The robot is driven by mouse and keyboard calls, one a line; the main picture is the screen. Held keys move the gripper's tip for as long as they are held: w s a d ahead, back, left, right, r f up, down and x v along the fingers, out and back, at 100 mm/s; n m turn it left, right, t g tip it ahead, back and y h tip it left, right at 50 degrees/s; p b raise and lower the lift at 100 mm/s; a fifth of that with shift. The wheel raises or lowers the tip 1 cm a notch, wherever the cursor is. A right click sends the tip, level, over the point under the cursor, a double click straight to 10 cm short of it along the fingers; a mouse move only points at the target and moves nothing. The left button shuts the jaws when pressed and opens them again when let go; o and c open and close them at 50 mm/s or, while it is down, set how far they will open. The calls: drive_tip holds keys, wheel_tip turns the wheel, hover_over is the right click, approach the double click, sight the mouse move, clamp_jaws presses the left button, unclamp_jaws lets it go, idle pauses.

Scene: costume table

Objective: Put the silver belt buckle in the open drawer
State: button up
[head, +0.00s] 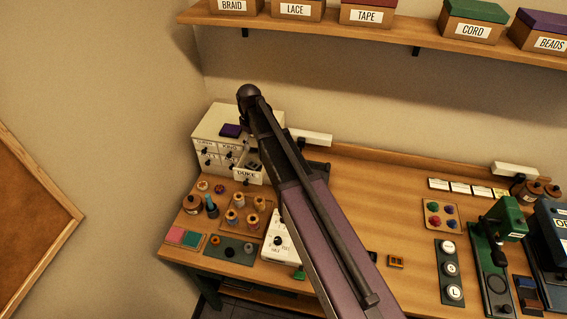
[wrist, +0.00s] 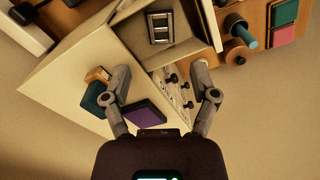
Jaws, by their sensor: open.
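The silver belt buckle (wrist: 160,27), a rectangular frame with a crossbar, lies inside the open drawer (wrist: 188,48) in the wrist view. The drawer is pulled out of the cream cabinet (wrist: 62,82); in the head view its labelled front (head: 247,177) shows, with a dark shape inside. My gripper (wrist: 161,78) is open and empty, its two fingers spread over the cabinet. The buckle lies beyond the fingertips, apart from them. In the head view my arm crosses the middle and my gripper cannot be made out.
A purple item (wrist: 145,111) lies on the cabinet top, with a teal item (wrist: 93,99) near my left finger. Thread spools (head: 232,216) and a white device (head: 281,238) stand in front of the cabinet. A shelf of boxes (head: 366,14) hangs above. Bench right of my arm is partly clear.

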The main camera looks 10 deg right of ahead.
drive_tip(key=s+d+m, duration=0.4)
drive_tip(key=s+d, duration=0.3)
drive_tip(key=s, duration=0.4)
drive_tip(key=s+d+m, duration=0.4)
drive_tip(key=s+d, duration=0.3)
drive_tip(key=s, duration=0.4)
drive_tip(key=shift+s+d+m, duration=0.25)
drive_tip(key=shift+d+m, duration=0.05)
drive_tip(key=shift+d, duration=0.05)
